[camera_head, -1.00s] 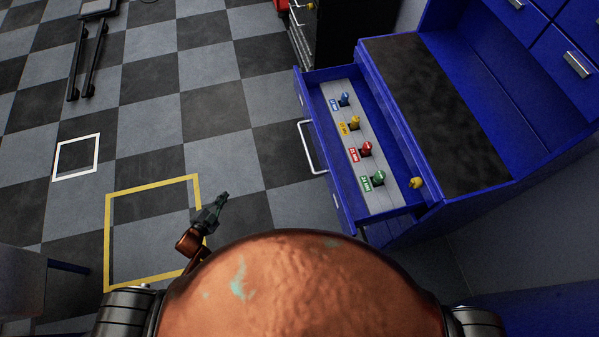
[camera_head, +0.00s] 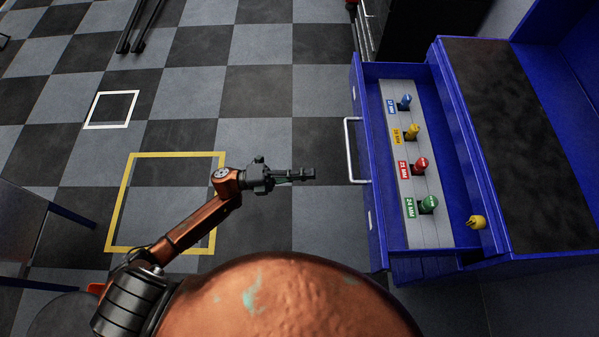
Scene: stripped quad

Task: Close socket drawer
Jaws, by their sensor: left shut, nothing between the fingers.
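The blue socket drawer (camera_head: 376,235) stands pulled out from the blue workbench (camera_head: 452,100) at the right. Its pale handle (camera_head: 349,150) is on the left-facing front. Inside, a grey tray (camera_head: 431,172) holds a blue socket (camera_head: 404,102), a yellow socket (camera_head: 412,131), a red socket (camera_head: 420,164) and a green socket (camera_head: 428,204), each beside a size label. My left gripper (camera_head: 308,174) is shut and empty. It points right at the drawer front, a short gap left of the handle. My right gripper is not in view.
A yellow knob-like piece (camera_head: 477,222) sits at the workbench's near edge, right of the drawer. A dark cabinet (camera_head: 420,30) stands behind the drawer. Yellow (camera_head: 122,205) and white (camera_head: 87,120) squares mark the checkered floor.

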